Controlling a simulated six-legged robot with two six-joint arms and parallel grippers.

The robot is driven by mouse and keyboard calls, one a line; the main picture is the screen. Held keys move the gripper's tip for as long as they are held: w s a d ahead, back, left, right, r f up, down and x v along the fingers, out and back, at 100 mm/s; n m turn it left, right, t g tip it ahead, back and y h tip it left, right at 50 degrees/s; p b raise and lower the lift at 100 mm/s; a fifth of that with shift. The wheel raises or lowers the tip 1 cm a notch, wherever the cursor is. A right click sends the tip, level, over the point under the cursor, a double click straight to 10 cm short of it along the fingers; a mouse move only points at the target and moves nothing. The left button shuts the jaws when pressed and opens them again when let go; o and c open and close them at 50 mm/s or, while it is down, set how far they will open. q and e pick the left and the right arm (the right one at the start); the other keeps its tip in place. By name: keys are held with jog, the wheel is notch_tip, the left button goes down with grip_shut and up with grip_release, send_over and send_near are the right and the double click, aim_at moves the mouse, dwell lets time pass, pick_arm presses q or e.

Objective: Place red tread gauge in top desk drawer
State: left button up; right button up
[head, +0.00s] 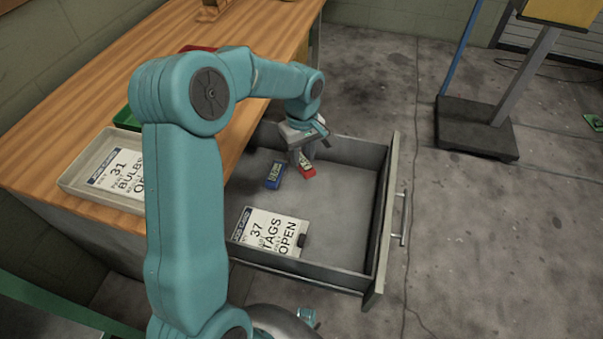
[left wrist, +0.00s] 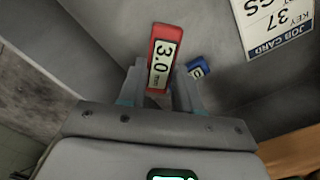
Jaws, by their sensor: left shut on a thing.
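The red tread gauge (head: 308,171) is in my left gripper (head: 302,158), down inside the open desk drawer (head: 345,203). In the left wrist view the gauge (left wrist: 164,60) shows a pale label reading "3.0 mm" and sits between the two fingers (left wrist: 160,88). I cannot tell whether the gauge touches the drawer floor. A blue gauge-like block (head: 274,175) lies on the drawer floor just left of it; it also shows in the left wrist view (left wrist: 200,68).
A job card reading "37 TAGS OPEN" (head: 268,232) lies in the drawer's near part. A grey tray with another card (head: 85,178) stands on the wooden desk (head: 95,103). The drawer front (head: 388,210) rises on the right. The drawer floor's right side is clear.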

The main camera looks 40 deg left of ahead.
aim_at(302, 161)
pick_arm(q)
notch_tip(302, 161, down, 6)
jog(key=shift+f+b, duration=0.25)
jog(key=shift+b, duration=0.45)
jog(key=shift+r, duration=0.1)
jog(key=o, duration=1)
jog(key=shift+o, duration=0.2)
notch_tip(302, 161, up, 12)
jog(key=p, duration=0.3)
